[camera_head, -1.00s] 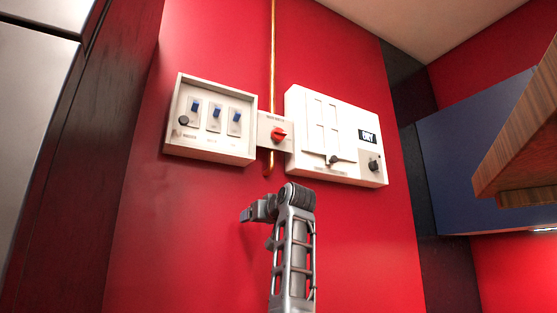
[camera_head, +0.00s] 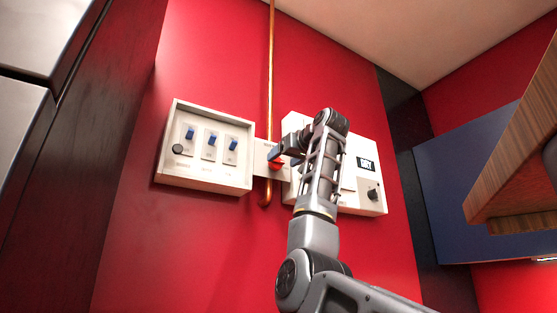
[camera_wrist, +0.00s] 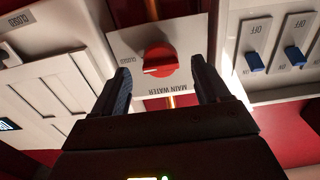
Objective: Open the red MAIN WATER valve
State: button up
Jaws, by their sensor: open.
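The red MAIN WATER valve (camera_wrist: 160,61) is a round knob on a small white plate (camera_wrist: 190,32). The wrist view shows it upside down, with a pale pointer line on the knob towards the CLOSED lettering. My gripper (camera_wrist: 162,82) is open, with one finger on each side of the knob in that view. Nothing is between the fingers that I can see them touching. In the head view my gripper (camera_head: 277,157) is at the plate, and part of the red valve (camera_head: 274,166) shows beside it. The rest of the knob is hidden by my gripper.
A white switch box (camera_head: 205,179) with blue switches is left of the valve. A white panel (camera_head: 357,197) with a DRY display and black knob is right, partly behind my arm. A copper pipe (camera_head: 271,70) runs vertically behind the plate. A wooden edge (camera_head: 510,150) juts in at right.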

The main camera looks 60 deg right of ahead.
aim_at(279, 162)
jog(key=shift+p+x, duration=0.5)
jog(key=shift+x, duration=1.35)
jog(key=shift+c, duration=0.4)
jog(key=c, duration=1)
jog(key=shift+o, duration=0.2)
